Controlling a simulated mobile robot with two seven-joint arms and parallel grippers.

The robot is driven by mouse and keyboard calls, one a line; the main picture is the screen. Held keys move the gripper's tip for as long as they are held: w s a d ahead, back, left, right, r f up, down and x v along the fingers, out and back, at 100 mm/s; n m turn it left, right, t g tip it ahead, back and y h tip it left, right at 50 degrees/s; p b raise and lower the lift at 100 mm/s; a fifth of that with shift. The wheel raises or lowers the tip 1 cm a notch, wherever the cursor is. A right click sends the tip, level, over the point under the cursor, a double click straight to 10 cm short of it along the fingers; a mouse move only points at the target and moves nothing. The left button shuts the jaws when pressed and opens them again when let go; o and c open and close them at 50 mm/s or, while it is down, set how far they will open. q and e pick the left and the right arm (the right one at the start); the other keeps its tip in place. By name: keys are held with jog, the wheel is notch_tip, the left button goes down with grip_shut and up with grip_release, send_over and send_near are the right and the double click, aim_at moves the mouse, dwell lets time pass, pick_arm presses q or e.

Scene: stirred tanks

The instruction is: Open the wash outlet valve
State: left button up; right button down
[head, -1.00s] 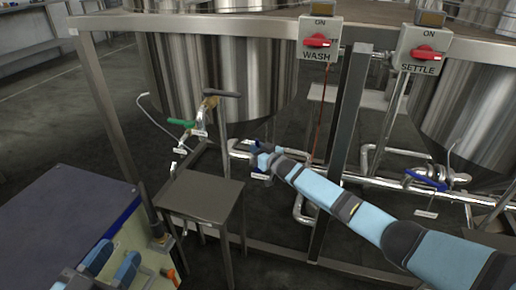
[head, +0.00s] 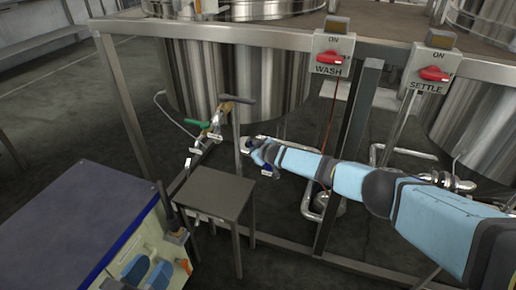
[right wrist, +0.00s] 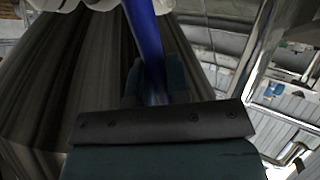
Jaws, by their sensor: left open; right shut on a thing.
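The wash outlet valve sits on the pipe below the steel tank behind the WASH switch box (head: 331,56). Its blue handle (right wrist: 143,28) shows in the right wrist view, running up from between the fingers of my right gripper (right wrist: 152,88). In the head view my right gripper (head: 260,152) is at this valve, shut on the handle, and covers most of it. How far the handle is turned cannot be told.
A valve with a green handle (head: 210,136) stands left of my right gripper, with white tags near it. A small grey stand (head: 215,195) is in front. Steel frame posts (head: 352,140) rise close to my right arm. The SETTLE switch box (head: 432,70) hangs to the right.

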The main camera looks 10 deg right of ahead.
jog(key=shift+f, duration=0.1)
dwell(0.3)
jog(key=c, duration=1.1)
grip_release()
pick_arm(q)
notch_tip(320, 180, up, 8)
jog(key=a+n+t+p, duration=0.1)
jog(key=t+p, duration=0.2)
jog(key=p, duration=0.4)
jog(key=shift+a+f+g+y+p, duration=0.3)
jog(key=shift+f+g+y+p, duration=0.05)
jog(key=shift+f, duration=0.45)
jog(key=shift+a+f+g+y+p, duration=0.3)
jog(key=shift+f+y+p, duration=0.1)
jog(key=shift+f, duration=0.4)
jog(key=shift+a+f+g+y+p, duration=0.25)
jog(key=shift+f+g+y+p, duration=0.1)
jog(key=shift+f, duration=0.45)
pick_arm(e)
jog(key=v, duration=1.3)
jog(key=shift+s+r, duration=0.2)
jog(key=shift+r, duration=0.15)
